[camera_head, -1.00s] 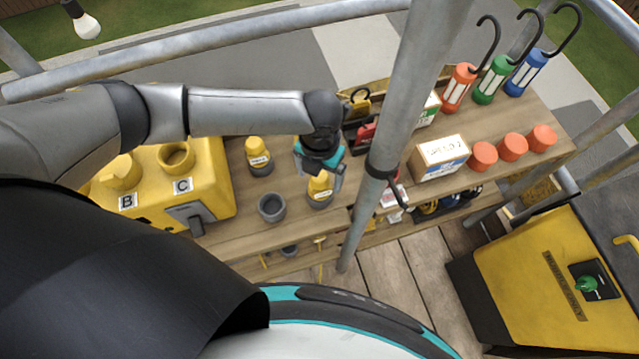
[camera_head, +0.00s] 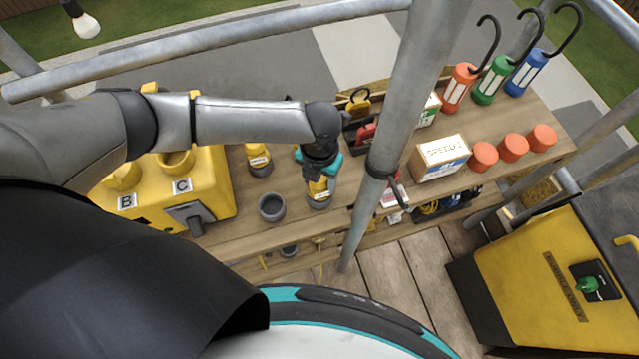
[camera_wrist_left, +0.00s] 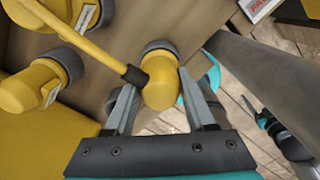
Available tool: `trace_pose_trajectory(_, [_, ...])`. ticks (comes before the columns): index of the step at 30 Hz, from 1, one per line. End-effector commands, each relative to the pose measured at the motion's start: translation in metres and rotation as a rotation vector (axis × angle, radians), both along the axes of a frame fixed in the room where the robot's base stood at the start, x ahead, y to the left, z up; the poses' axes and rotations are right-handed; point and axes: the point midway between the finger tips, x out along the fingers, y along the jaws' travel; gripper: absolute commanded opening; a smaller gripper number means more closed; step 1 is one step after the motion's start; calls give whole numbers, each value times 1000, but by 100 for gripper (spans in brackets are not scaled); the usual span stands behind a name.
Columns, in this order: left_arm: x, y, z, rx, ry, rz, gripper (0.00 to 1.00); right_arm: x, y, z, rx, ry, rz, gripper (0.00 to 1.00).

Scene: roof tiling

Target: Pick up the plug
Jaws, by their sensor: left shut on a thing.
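A yellow plug with a grey collar (camera_head: 318,189) stands on the wooden bench. My left gripper (camera_head: 320,180) is over it from above and shut on its yellow body. In the left wrist view the plug (camera_wrist_left: 160,82) sits between the two grey fingers of the gripper (camera_wrist_left: 160,92), its grey collar toward the bench. A second yellow plug (camera_head: 258,158) stands to the left, apart from the gripper. What seems to be my right gripper (camera_wrist_left: 272,125) shows small at the right of the wrist view; its jaws are unclear.
A grey cup (camera_head: 271,207) is left of the held plug. A yellow box (camera_head: 215,183) labelled B and C stands further left. A scaffold pole (camera_head: 395,130) rises just right of my gripper. A carton (camera_head: 438,158) and orange cylinders (camera_head: 512,148) are beyond it.

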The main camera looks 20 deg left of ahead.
Motion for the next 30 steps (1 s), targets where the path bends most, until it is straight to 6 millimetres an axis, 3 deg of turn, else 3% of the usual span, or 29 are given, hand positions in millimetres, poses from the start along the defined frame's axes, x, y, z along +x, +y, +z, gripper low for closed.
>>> trace_pose_trajectory(1, [0,0,0,0,0,0,26,-1,0,0,0,1,0,50])
trace_pose_trajectory(8, [0,0,0,0,-1,0,0,-2,0,0,-1,3,0,50])
trace_pose_trajectory(22, [1,0,5,-1,-2,0,0,-2,-1,1,-1,4,0,50])
trace_pose_trajectory(30, [2,0,39,-3,-5,-1,0,-2,-1,7,-1,4,-1,50])
